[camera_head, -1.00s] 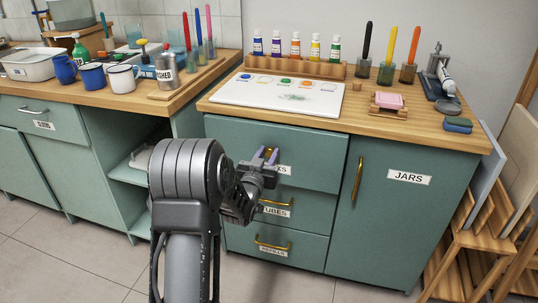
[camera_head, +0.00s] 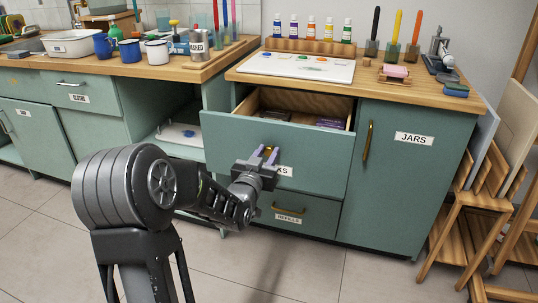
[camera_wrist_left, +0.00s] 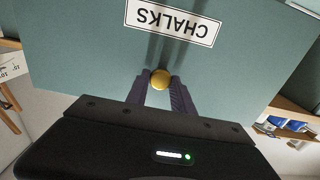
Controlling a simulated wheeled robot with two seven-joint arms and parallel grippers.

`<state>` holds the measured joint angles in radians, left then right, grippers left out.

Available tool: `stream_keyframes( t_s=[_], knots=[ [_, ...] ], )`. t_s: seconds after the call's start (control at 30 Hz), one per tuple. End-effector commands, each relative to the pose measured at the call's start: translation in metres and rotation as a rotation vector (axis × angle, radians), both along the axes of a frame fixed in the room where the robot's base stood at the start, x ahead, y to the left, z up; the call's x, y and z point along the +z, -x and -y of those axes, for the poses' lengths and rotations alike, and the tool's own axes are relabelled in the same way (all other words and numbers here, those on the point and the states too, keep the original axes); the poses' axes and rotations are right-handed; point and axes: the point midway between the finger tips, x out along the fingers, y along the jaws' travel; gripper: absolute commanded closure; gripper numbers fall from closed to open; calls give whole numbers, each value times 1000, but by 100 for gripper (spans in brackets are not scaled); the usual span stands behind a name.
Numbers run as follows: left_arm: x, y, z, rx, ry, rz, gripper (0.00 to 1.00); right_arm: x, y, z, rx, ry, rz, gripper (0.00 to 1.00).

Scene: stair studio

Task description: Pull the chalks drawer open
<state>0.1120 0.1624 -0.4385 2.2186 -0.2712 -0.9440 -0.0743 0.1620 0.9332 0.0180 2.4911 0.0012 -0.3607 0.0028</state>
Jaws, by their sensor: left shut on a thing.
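The chalks drawer (camera_head: 313,149) is the top green drawer of the cabinet in the head view. It stands pulled out, and its wooden inside shows with dark flat things (camera_head: 332,123) in it. My left gripper (camera_head: 265,156) is at the drawer's front, beside the partly covered label. In the left wrist view the CHALKS label (camera_wrist_left: 173,21) appears upside down, and the gripper's fingers are shut on the brass handle (camera_wrist_left: 160,79). Most of the handle is hidden by the fingers. My right gripper is in neither current view.
The refills drawer (camera_head: 289,212) below is shut, and the drawer between is hidden behind the open front. The jars door (camera_head: 401,171) to the right is shut. A white palette board (camera_head: 296,66) and paint tubes stand on the wooden top. Wooden racks (camera_head: 462,218) stand right; floor in front is free.

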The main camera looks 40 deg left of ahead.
Motion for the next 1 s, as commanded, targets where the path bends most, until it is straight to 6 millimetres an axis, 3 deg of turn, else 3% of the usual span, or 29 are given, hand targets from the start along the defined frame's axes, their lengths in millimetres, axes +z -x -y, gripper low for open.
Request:
stream_keyframes(
  t_s=[0.53,0.57,0.8,1.0],
  knots=[
    [0,5,2,-1,0,-1,100,-3,-1,1,-2,1,2,64],
    [0,5,2,-1,0,-1,70,-3,-1,1,-2,1,2,64],
    [0,5,2,0,0,0,51,-3,-1,1,-2,1,1,64],
    [0,5,2,0,0,0,51,-3,-1,1,-2,1,1,64]
  ],
)
